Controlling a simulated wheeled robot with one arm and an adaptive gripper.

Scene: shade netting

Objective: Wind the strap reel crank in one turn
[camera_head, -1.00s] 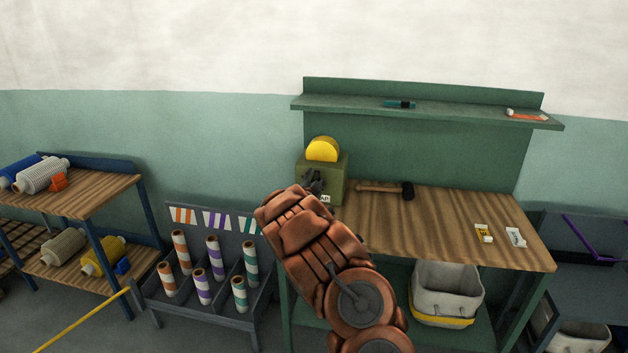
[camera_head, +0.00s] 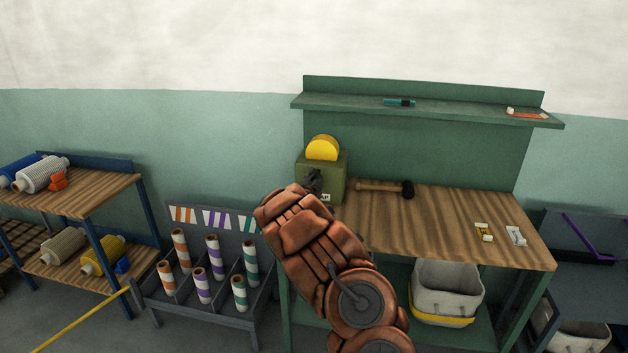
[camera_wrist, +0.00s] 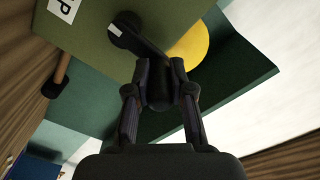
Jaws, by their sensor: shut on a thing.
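The strap reel is a green box (camera_head: 334,178) with a yellow disc (camera_head: 322,148) on top, at the left end of the workbench. In the wrist view the box (camera_wrist: 92,38) fills the upper left, with the yellow disc (camera_wrist: 190,48) behind the crank. The dark crank arm (camera_wrist: 146,42) runs from a round hub (camera_wrist: 124,28) to a handle between my fingers. My gripper (camera_wrist: 160,84) is shut on the crank handle. In the head view my copper-coloured arm hides much of my gripper (camera_head: 312,182) and the crank.
A mallet (camera_head: 385,188) lies on the bench (camera_head: 450,225) right of the box. Two small packets (camera_head: 484,232) lie further right. A shelf (camera_head: 440,112) overhangs the back. A grey bin (camera_head: 447,285) stands below. A rack of rolls (camera_head: 208,275) stands left of the bench.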

